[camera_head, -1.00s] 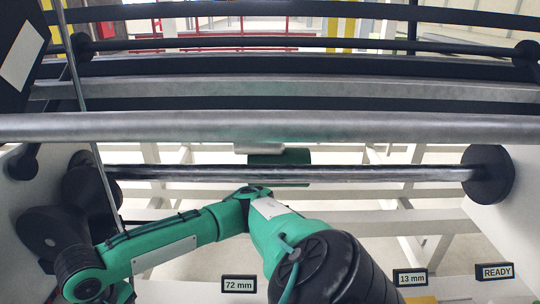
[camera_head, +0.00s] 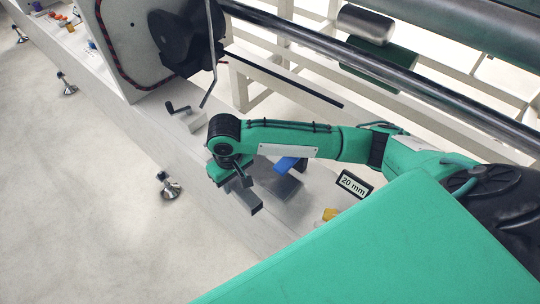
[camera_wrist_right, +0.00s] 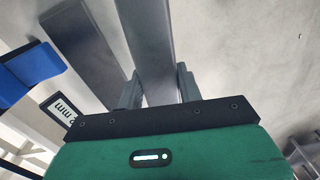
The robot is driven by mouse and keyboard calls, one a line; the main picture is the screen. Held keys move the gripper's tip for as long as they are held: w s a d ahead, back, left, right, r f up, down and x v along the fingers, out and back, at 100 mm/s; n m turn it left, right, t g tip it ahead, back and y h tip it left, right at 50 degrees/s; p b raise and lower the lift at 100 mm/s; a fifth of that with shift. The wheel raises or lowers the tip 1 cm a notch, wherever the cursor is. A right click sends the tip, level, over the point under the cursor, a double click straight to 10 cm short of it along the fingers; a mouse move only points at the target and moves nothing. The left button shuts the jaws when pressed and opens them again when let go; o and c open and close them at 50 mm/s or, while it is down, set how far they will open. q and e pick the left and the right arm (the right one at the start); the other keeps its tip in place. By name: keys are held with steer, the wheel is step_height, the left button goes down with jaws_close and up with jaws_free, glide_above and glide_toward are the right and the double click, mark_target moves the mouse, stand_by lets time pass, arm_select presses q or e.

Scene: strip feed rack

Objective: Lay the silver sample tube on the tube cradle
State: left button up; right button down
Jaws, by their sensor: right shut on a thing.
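My right gripper (camera_head: 240,188) is over the pale ledge in the head view, shut on a grey, flat-sided bar (camera_head: 245,198). In the right wrist view the bar (camera_wrist_right: 147,45) runs up and away from between the fingers (camera_wrist_right: 158,92). Its sides look flat, so I cannot tell whether it is the silver sample tube. A darker grey plate (camera_head: 278,183) is beside the gripper, with a blue piece (camera_head: 290,163) behind it; the wrist view shows the plate (camera_wrist_right: 85,50) and blue piece (camera_wrist_right: 32,68) to the left. I cannot make out a tube cradle for certain. My left gripper is out of view.
A 20 mm label (camera_head: 355,184) and a small yellow-orange piece (camera_head: 330,214) are right of the gripper. A small crank (camera_head: 180,110) stands on the ledge (camera_head: 150,125). A dark roller (camera_head: 430,105) runs behind my arm.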

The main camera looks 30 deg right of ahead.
steer(key=a+f+n, duration=0.1)
steer(key=a+f, duration=0.3)
steer(key=f, duration=0.1)
steer(key=p, duration=0.2)
glide_above(264, 170)
steer(key=s+a, duration=0.2)
steer(key=a, duration=0.3)
steer(key=shift+w+a+f+n, duration=0.1)
steer(key=shift+f+n, duration=0.2)
steer(key=shift+f, duration=0.05)
steer(key=shift+w+d, duration=0.1)
steer(key=shift+d, duration=0.2)
steer(key=shift+w+d, duration=0.2)
steer(key=shift+d, duration=0.25)
steer(key=d, duration=0.2)
steer(key=w+d, duration=0.1)
steer(key=d, duration=0.1)
steer(key=shift+w, duration=0.15)
steer(key=shift+a+f, duration=0.2)
steer(key=shift+f, duration=0.5)
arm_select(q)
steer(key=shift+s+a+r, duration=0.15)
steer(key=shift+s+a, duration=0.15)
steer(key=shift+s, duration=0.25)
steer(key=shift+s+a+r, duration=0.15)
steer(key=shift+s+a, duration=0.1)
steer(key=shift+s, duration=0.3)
arm_select(e)
steer(key=shift+a+f, duration=0.1)
